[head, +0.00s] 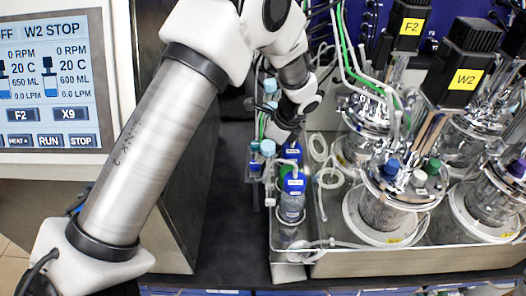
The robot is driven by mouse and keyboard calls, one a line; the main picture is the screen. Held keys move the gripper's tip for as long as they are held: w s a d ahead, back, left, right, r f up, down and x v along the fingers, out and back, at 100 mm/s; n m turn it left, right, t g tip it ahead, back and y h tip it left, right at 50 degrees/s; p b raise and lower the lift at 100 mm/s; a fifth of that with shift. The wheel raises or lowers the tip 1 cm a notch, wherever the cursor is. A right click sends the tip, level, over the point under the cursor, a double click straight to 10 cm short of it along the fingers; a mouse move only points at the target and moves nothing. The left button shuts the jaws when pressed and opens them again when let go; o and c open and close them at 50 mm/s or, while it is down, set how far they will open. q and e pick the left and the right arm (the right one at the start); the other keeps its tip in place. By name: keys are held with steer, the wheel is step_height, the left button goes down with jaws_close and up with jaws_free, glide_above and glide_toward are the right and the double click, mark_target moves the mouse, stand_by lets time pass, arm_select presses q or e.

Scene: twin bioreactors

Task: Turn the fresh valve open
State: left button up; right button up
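My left arm comes in from the left, arches over the top and bends down. Its wrist points down-left at a narrow rack of tubing and fittings. My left gripper (277,132) is small, dark and partly hidden there, so I cannot see whether its fingers are open or shut. A light-blue round cap or knob (268,147) sits right beside the gripper, and another light-blue one (270,86) is farther back. I cannot tell which fitting is the fresh valve, or whether the gripper touches one. My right gripper is not in view.
Blue-capped bottles (292,200) stand in front of the gripper. Glass reactor vessels (390,205) with black motors, one labelled W2 (462,70), fill a metal tray (400,262) at right. Loose tubing runs between them. A control screen (50,80) is at left.

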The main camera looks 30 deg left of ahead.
mark_target(256, 164)
arm_select(q)
steer(key=shift+s+a+f+p, duration=0.3)
steer(key=shift+s+f, duration=0.2)
steer(key=shift+s, duration=0.15)
steer(key=shift+s+a+f+p, duration=0.25)
steer(key=shift+s+f, duration=0.2)
steer(key=shift+s, duration=0.15)
steer(key=f, duration=0.1)
steer(key=w+a+f, duration=0.1)
steer(key=f, duration=0.1)
steer(key=shift+w+a+f, duration=0.15)
steer(key=shift+w, duration=0.15)
steer(key=shift+w+f, duration=0.1)
steer(key=shift+w, duration=0.05)
steer(key=shift+c, duration=0.4)
steer(key=shift+s+d+r, duration=0.2)
steer(key=shift+s+r, duration=0.1)
steer(key=shift+s, duration=0.05)
steer(key=c, duration=0.5)
steer(key=shift+s, duration=0.15)
jaws_close()
arm_select(e)
steer(key=shift+s+d+r, duration=0.1)
steer(key=shift+s+r, duration=0.15)
steer(key=shift+r, duration=0.3)
steer(key=shift+s+r, duration=0.2)
steer(key=shift+r, duration=0.3)
